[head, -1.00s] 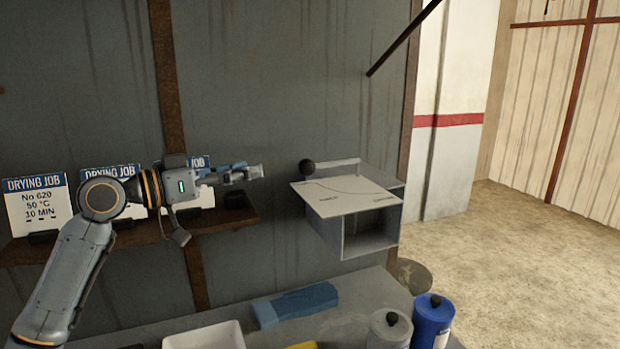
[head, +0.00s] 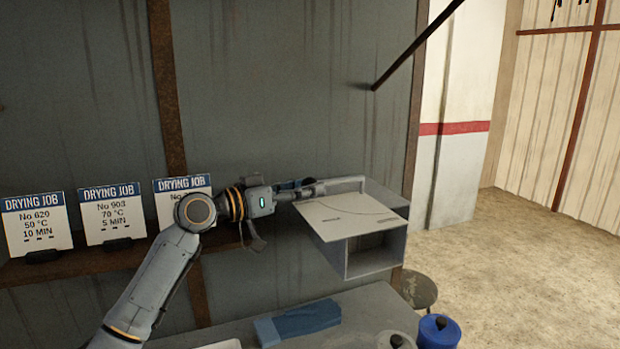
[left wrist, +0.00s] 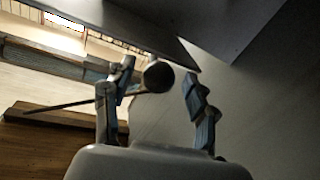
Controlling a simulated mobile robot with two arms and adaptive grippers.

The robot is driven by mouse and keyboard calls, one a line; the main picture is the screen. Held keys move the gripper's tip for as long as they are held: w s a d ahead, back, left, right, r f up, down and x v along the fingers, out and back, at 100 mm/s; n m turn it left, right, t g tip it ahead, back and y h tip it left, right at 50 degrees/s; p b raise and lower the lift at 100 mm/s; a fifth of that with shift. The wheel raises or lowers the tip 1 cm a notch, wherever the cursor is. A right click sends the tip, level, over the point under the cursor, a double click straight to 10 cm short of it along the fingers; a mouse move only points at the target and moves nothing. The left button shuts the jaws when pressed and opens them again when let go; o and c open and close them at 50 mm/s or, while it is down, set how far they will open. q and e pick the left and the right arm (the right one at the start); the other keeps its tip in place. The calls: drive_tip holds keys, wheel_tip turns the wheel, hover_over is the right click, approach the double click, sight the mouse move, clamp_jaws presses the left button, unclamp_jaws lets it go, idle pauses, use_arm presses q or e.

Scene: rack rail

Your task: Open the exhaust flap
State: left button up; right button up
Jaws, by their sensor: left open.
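The exhaust box is a grey open-fronted box (head: 372,262) on the wall, with a pale top plate (head: 350,215) marked with a curved line. A pale lever bar (head: 347,181) runs along the plate's back edge. My left gripper (head: 318,188) is at the plate's back left corner and covers the lever's knob end in the head view. In the left wrist view, the dark round knob (left wrist: 158,76) appears between the two spread fingers of the open left gripper (left wrist: 158,72). I cannot tell whether either finger touches it. My right gripper is out of view.
Drying job cards (head: 112,213) stand on a brown shelf (head: 90,262) at the left. A dark rod (head: 418,45) slants above the box.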

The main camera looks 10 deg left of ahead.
use_arm(q)
drive_tip(key=shift+w+d, duration=0.5)
drive_tip(key=shift+d, duration=0.05)
clamp_jaws()
